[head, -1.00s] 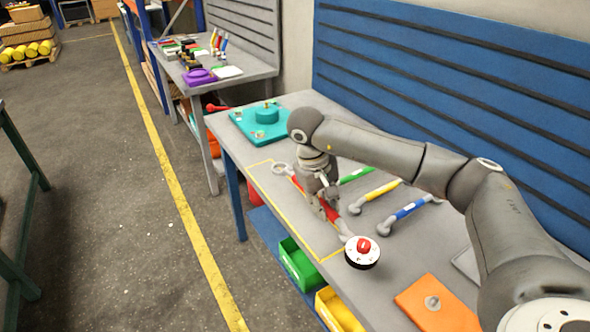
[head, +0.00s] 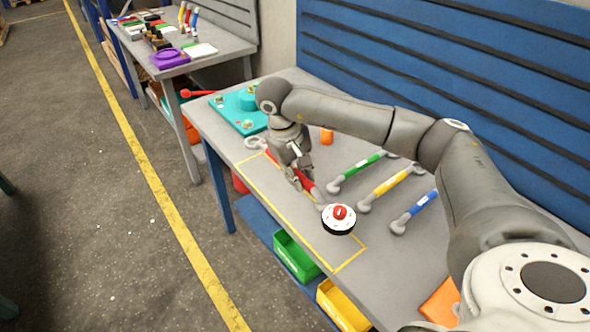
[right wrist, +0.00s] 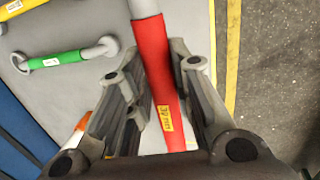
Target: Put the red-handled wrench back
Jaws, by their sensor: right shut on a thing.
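The red-handled wrench (head: 309,188) is at the front of the workbench, over or on the yellow-outlined area (head: 350,262). My right gripper (head: 297,183) is shut on its red handle, partly hiding it in the head view. In the right wrist view the red handle (right wrist: 155,65), with a yellow label, runs between my two fingers. I cannot tell whether the wrench touches the bench. Green (head: 360,165), yellow (head: 390,182) and blue (head: 414,205) handled wrenches lie side by side to its right. My left gripper is not in view.
A round white-and-black piece with a red button (head: 340,213) is close by the wrench's near end. A teal fixture (head: 233,109) and an orange piece (head: 327,138) are farther back. Green (head: 296,257) and yellow (head: 342,306) bins are below the front edge.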

